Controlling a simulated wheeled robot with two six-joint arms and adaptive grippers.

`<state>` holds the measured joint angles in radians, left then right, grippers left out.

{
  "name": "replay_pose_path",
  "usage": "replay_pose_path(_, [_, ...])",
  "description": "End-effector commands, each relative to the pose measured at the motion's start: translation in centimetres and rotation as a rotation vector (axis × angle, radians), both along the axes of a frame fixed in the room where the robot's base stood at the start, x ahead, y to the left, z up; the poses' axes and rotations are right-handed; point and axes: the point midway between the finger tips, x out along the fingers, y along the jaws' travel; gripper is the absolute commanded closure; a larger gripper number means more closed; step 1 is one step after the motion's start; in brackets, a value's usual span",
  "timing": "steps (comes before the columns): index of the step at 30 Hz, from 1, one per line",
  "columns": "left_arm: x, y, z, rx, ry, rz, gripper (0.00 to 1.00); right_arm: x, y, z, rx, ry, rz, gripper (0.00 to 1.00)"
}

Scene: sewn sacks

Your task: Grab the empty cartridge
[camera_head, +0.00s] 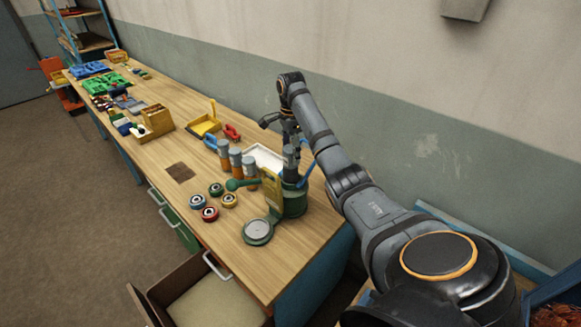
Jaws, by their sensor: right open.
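Several upright cylinders with orange and grey parts stand in a row on the wooden workbench (200,120); they look like cartridges. They include a left one (224,153), a middle one (236,161) and a right one (250,171). I cannot tell which is empty. My right gripper (290,162) points down behind and right of the row, above a green canister (293,202). It is open; its fingers are small and dark, and I cannot tell whether they touch anything. My left gripper is out of view.
A green stand with a round grey plate (258,232) and several coloured rings (210,213) are in front. A white tray (268,155) lies behind the cylinders. A drawer (205,297) stands open below.

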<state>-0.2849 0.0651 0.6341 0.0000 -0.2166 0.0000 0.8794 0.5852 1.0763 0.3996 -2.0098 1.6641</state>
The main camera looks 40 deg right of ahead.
Motion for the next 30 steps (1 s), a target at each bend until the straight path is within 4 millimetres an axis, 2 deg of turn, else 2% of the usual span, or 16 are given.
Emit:
replay_pose_path(2, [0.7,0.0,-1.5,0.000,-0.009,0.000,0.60,-0.1,0.2,-1.8,0.001,0.002,0.001,0.25])
replay_pose_path(5, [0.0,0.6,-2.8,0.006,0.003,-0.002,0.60,-0.1,0.4,-3.6,0.000,0.002,0.001,0.25])
replay_pose_path(6, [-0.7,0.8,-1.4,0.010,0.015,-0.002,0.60,-0.2,0.4,-3.3,0.001,0.005,0.001,0.25])
replay_pose_path(7, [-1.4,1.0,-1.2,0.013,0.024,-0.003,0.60,-0.2,0.4,-3.8,0.001,0.005,0.001,0.25])
replay_pose_path(10, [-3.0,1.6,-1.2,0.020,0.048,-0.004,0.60,-0.1,0.4,-4.6,0.001,0.002,0.001,0.25])
replay_pose_path(14, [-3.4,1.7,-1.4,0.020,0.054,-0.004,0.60,-0.1,0.4,-4.7,0.000,0.001,0.001,0.25])
replay_pose_path(23, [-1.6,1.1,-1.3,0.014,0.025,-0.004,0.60,-0.1,0.4,-4.7,0.000,0.001,0.001,0.63])
replay_pose_path(27, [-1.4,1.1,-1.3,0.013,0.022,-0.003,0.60,-0.1,0.4,-4.7,0.000,0.001,0.001,0.82])
replay_pose_path(30, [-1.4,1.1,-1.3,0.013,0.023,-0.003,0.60,-0.1,0.4,-4.7,0.000,0.001,0.001,0.84])
